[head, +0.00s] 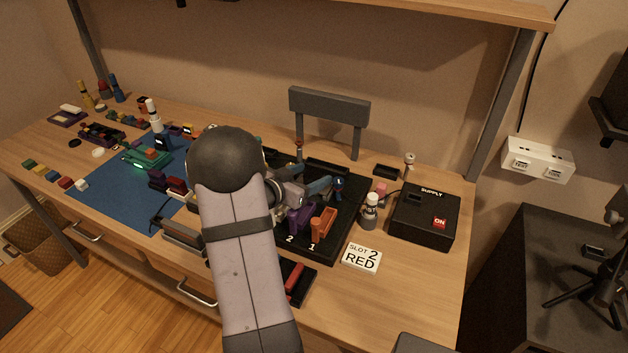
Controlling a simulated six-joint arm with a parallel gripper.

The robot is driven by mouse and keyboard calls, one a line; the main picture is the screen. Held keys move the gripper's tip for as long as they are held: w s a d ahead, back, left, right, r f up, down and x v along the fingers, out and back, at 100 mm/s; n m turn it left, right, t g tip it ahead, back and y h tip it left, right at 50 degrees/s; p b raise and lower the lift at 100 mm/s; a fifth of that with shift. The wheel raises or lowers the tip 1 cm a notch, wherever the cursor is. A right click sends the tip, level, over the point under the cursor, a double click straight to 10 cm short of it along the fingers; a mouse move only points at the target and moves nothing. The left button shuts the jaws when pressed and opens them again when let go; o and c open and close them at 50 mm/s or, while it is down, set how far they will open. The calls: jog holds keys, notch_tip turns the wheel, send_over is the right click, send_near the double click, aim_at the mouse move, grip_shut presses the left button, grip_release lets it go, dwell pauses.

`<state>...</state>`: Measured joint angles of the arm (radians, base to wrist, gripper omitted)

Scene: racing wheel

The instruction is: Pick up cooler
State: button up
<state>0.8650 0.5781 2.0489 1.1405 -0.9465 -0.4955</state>
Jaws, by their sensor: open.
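My gripper (322,188) is over the black board (347,228) in the middle right of the table, small and partly hidden behind my own arm. Its jaws are open. I see nothing clearly held between them. I cannot tell for sure which thing is the cooler. A purple holder (299,217) by the number 2 and an orange holder (322,224) by the number 1 stand at the board's front, just below my gripper. My arm hides the left part of the board.
A black supply box (424,212) with a red ON switch stands at the right. A white card (361,258) reads "SLOT 2 RED". A white-topped bottle (370,211) stands beside the board. A blue mat (115,190) with small parts lies left. A grey panel (329,104) rises behind.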

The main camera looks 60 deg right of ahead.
aim_at(309, 177)
jog(key=c, duration=1.3)
jog(key=shift+d+r, duration=0.1)
jog(key=shift+r, duration=0.4)
notch_tip(309, 177, up, 9)
jog(key=shift+r+p, duration=0.1)
jog(key=shift+p, duration=0.4)
grip_shut()
